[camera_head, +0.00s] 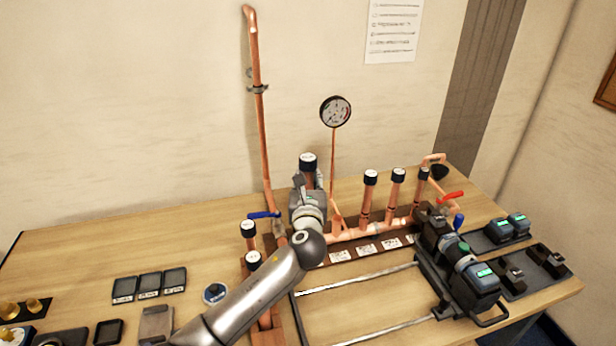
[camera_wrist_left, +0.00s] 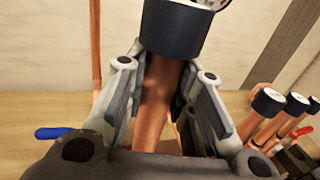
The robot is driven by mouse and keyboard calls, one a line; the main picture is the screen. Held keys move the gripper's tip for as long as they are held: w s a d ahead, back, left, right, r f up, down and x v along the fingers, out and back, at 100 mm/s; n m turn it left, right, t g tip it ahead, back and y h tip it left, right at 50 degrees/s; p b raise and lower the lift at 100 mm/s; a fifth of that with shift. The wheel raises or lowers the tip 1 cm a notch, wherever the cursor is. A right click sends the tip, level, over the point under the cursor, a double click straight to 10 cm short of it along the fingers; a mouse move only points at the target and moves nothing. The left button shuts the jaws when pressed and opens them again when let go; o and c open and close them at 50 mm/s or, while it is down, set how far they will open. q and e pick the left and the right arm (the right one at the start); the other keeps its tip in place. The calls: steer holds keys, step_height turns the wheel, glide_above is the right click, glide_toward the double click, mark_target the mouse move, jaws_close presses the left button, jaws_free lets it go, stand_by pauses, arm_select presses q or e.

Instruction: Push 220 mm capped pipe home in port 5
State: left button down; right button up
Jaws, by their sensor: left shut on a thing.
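My left gripper (camera_head: 304,188) is shut on a copper pipe with a dark, white-topped cap (camera_head: 308,162). In the left wrist view the fingers (camera_wrist_left: 165,75) sit on both sides of the pipe (camera_wrist_left: 157,100), just below its cap (camera_wrist_left: 183,28). The pipe stands roughly upright over the left part of the copper manifold (camera_head: 350,234). Its lower end and the port under it are hidden by my gripper and arm, so I cannot tell how deep it sits. My right gripper is not in view.
Capped pipes (camera_head: 370,178) stand in the manifold to the right. A gauge (camera_head: 335,112) on a thin pipe and a tall copper riser (camera_head: 258,110) rise close by. Two capped pipes (camera_head: 248,229) stand left of my arm. A dark tool (camera_head: 462,262) sits by metal rails at right.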

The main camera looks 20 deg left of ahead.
mark_target(308, 168)
arm_select(q)
steer(key=shift+f, duration=0.7)
stand_by(0.8)
steer(key=shift+f, duration=0.75)
stand_by(0.8)
steer(key=c, duration=0.7)
jaws_free()
steer(key=shift+r, duration=0.15)
steer(key=shift+r, duration=0.1)
step_height(308, 168, up, 5)
steer(key=p, duration=0.5)
steer(key=shift+p, duration=0.35)
steer(key=shift+r, duration=0.95)
